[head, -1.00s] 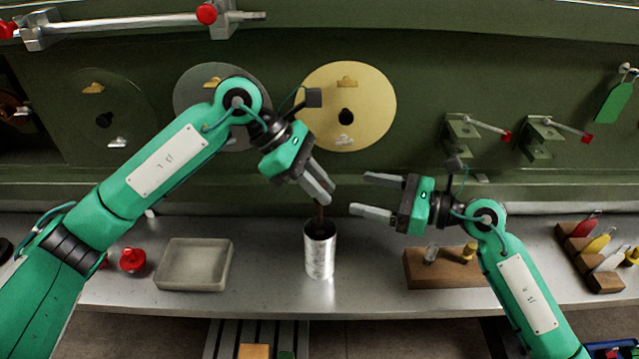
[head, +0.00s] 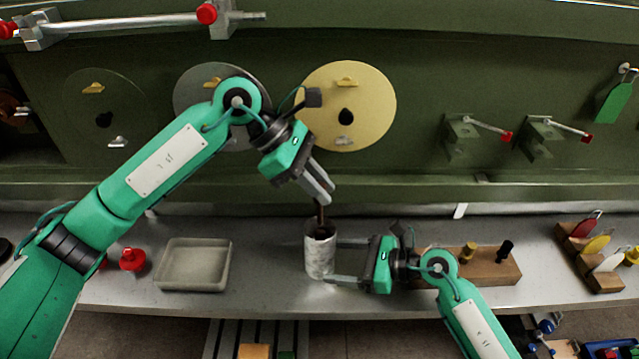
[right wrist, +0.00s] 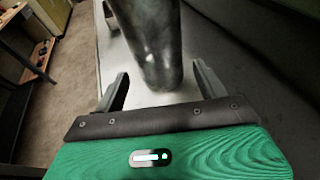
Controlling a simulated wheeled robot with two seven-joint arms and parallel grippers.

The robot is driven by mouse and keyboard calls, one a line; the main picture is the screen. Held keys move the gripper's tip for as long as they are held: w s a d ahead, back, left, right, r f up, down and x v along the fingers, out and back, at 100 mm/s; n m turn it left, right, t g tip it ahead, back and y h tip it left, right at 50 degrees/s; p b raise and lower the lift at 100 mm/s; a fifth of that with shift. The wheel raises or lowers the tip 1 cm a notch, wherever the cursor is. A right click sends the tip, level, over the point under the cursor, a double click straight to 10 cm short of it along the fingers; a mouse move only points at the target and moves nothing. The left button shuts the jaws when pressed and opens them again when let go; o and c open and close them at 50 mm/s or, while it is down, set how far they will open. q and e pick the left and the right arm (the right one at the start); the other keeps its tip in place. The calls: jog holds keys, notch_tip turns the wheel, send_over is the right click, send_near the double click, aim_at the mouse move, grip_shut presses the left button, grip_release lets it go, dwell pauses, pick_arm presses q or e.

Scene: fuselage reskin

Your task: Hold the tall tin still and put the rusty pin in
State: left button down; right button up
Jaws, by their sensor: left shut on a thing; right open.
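The tall tin (head: 319,256), a silvery cylinder with an open top, stands upright on the bench. My left gripper (head: 328,192) is shut on the rusty pin (head: 320,214), a thin brown rod, and holds it over the tin's mouth. The pin's lower end is at or inside the mouth; I cannot tell how deep. My right gripper (head: 338,261) is open at the tin's right side, its fingertips reaching either side of the wall. In the right wrist view, the tin (right wrist: 155,45) stands between the two open fingers (right wrist: 160,88), with gaps showing.
A shallow grey tray (head: 193,265) lies left of the tin, with a red knob (head: 132,260) beyond it. A wooden block (head: 495,266) with pegs stands behind my right gripper. A rack (head: 592,258) of coloured tags is at the far right.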

aim_at(325, 260)
jog(key=shift+x, duration=2.15)
jog(key=shift+c, duration=0.4)
jog(key=c, duration=0.6)
